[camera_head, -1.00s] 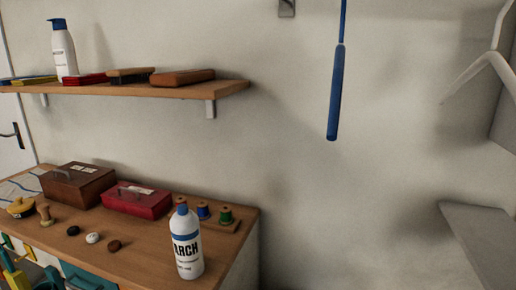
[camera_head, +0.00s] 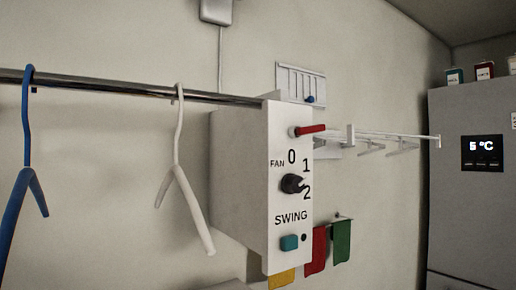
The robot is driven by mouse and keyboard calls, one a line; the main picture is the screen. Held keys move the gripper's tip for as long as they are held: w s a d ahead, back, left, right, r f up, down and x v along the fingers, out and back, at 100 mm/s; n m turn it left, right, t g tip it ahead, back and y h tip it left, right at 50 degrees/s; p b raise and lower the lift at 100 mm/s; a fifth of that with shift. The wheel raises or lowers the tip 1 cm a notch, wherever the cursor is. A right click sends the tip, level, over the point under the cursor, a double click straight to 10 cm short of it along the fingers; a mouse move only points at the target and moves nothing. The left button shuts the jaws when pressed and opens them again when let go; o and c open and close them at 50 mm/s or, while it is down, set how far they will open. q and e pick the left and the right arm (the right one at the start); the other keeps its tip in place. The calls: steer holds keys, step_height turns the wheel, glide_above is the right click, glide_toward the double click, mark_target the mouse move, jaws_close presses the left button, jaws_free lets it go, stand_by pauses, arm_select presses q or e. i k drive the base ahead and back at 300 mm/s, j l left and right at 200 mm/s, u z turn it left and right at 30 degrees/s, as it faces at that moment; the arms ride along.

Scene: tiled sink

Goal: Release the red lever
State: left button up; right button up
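The red lever (camera_head: 311,130) sticks out sideways to the right from the upper front of a white control box (camera_head: 285,235) on the wall. A pale round pivot sits at its left end. Below it are a black fan knob (camera_head: 293,184) among the marks 0, 1 and 2, and a teal swing button (camera_head: 289,243) with a small dark dot beside it. Neither of my grippers shows in the head view, so their state is hidden.
A metal rail (camera_head: 120,87) runs from the left to the box, with a blue hanger (camera_head: 27,180) and a white hanger (camera_head: 178,160) on it. A white rack (camera_head: 385,137), red cloth (camera_head: 316,250), green cloth (camera_head: 341,241) and grey fridge (camera_head: 465,215) are to the right.

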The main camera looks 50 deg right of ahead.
mark_target(297, 131)
steer(key=z, duration=1.9)
